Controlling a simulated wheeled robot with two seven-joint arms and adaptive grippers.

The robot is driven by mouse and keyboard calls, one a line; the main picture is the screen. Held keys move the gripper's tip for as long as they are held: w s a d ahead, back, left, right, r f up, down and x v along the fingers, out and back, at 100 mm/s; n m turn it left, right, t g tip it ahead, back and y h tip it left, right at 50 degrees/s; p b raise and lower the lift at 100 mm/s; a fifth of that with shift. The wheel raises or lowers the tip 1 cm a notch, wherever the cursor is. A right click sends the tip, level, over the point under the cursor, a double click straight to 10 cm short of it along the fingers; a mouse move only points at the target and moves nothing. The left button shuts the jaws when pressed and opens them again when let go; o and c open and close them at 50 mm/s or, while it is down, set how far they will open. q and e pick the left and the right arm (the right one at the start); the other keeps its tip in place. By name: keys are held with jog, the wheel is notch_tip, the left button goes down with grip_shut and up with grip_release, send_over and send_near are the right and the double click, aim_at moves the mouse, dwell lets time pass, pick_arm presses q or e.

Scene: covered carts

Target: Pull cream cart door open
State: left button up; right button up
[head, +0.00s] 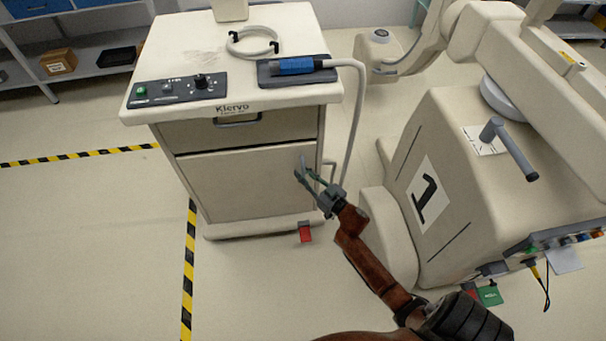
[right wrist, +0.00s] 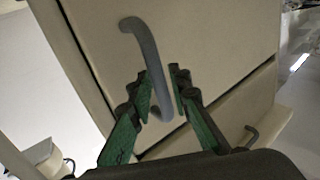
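The cream cart (head: 165,45) stands left of centre in the head view. Its flat door (head: 235,183) looks closed, below a drawer. A grey bar handle (right wrist: 146,48) is on the door near its right edge and shows clearly in the right wrist view. My right gripper (head: 309,175) is at this handle. In the right wrist view its green-padded fingers (right wrist: 162,90) stand apart on either side of the bar, with a narrow gap seen on the right. Contact on the left is unclear. My left gripper is out of view.
The cart top holds a control panel (head: 178,89), a coiled cable (head: 252,42) and a blue-handled probe (head: 296,66) whose cable hangs down the right side. A red pedal (head: 305,233) sits at the base. A large cream machine (head: 455,170) stands close on the right. Floor left is clear.

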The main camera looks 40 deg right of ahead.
jog(key=shift+c, duration=0.3)
grip_shut()
